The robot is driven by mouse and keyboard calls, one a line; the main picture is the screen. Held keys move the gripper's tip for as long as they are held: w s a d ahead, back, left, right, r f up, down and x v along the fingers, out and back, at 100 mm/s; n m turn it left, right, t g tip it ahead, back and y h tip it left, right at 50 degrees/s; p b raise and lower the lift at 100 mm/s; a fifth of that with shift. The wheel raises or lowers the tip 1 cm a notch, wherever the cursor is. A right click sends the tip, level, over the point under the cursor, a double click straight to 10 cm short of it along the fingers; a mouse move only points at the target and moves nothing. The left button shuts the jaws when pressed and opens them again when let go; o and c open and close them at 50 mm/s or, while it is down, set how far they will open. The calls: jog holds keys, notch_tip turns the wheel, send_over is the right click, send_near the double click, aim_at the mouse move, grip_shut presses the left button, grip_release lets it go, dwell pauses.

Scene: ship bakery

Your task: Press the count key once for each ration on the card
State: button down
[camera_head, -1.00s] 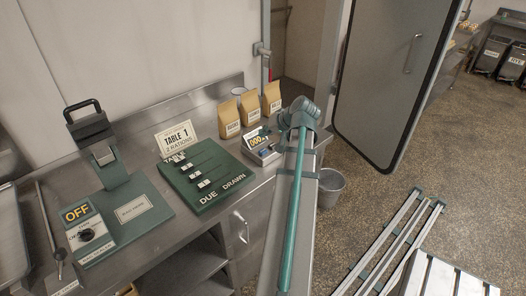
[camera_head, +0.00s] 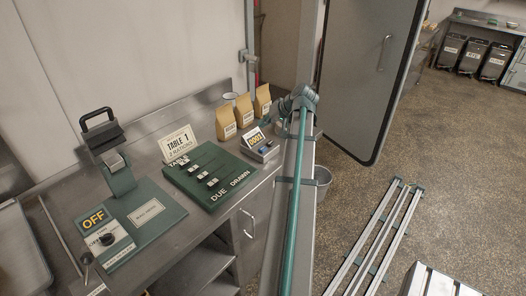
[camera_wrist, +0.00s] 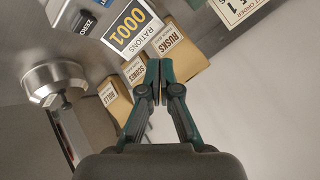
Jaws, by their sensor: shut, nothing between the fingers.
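The ration counter (camera_head: 262,147) stands on the steel bench, with a tilted display above its keys. In the wrist view the display (camera_wrist: 133,26) reads 0001, over the word RATIONS. A dark ZERO key (camera_wrist: 85,25) shows beside it; a blue key is partly cut off at the top edge. The order card (camera_head: 179,143) stands upright behind the green board and reads TABLE 1; its ration line looks like 2, in small print. My gripper (camera_wrist: 159,69) is shut and empty, its tips appearing over the paper bags behind the counter, apart from the keys.
Paper bags labelled RUSKS (camera_wrist: 178,50), SCONES (camera_wrist: 142,76) and ROLLS (camera_wrist: 115,98) stand close behind the counter. The green DUE/DRAWN board (camera_head: 211,177) lies left of it. A lever device with an OFF dial (camera_head: 103,236) is further left. A bin (camera_head: 322,181) stands beyond the bench end.

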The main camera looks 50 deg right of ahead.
aim_at(264, 149)
jog(key=shift+d+f, duration=0.1)
jog(key=shift+f+b, duration=2.35)
jog(key=shift+f, duration=1.95)
jog(key=shift+f, duration=0.1)
jog(key=shift+f, duration=0.35)
jog(key=shift+f+b, duration=0.45)
jog(key=shift+b, duration=0.1)
jog(key=shift+r, duration=0.1)
jog(key=shift+r+p, duration=0.45)
jog(key=shift+r, duration=0.35)
